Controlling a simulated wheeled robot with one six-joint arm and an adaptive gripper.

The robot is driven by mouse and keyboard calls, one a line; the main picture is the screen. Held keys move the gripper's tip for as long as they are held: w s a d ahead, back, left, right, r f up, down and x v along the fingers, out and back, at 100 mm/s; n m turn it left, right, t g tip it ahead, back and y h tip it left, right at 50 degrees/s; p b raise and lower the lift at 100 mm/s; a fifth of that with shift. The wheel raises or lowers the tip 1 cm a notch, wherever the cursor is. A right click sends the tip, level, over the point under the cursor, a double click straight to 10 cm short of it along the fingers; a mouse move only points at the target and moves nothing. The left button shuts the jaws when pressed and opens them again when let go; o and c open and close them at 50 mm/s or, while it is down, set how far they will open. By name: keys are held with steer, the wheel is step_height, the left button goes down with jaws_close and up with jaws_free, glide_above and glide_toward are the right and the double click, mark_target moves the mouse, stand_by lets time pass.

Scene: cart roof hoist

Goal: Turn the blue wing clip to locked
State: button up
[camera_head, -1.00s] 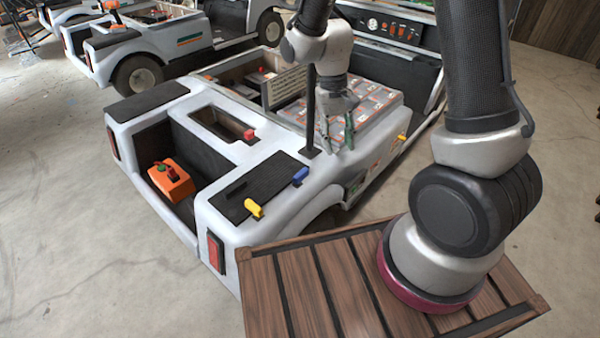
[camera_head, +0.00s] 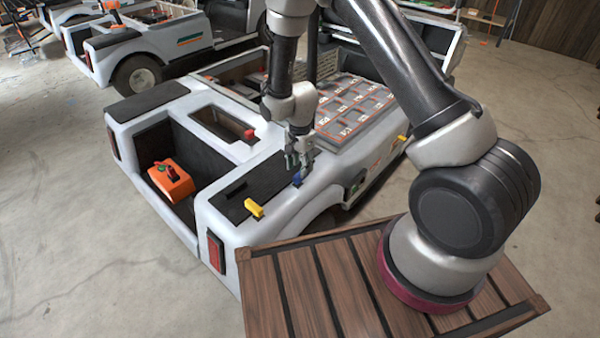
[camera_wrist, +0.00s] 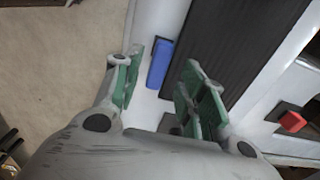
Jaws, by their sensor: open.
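The blue wing clip (camera_head: 297,180) sits on the white rear deck of the cart, beside the black pad (camera_head: 262,184). In the wrist view the blue clip (camera_wrist: 160,64) lies between and just beyond the two green-padded fingers, its long side running roughly along them. My gripper (camera_head: 300,163) points down over the clip; in the wrist view my gripper (camera_wrist: 160,85) is open and empty, with gaps on both sides of the clip. The fingers partly hide the clip in the head view. I cannot tell whether they reach down to its height.
A red knob (camera_head: 249,135) stands by the deck recess. An orange box (camera_head: 171,180) lies in the rear bay. A panelled tray (camera_head: 350,112) is behind my gripper.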

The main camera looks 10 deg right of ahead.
steer(key=shift+f, duration=1.8)
steer(key=shift+c, duration=0.5)
jaws_close()
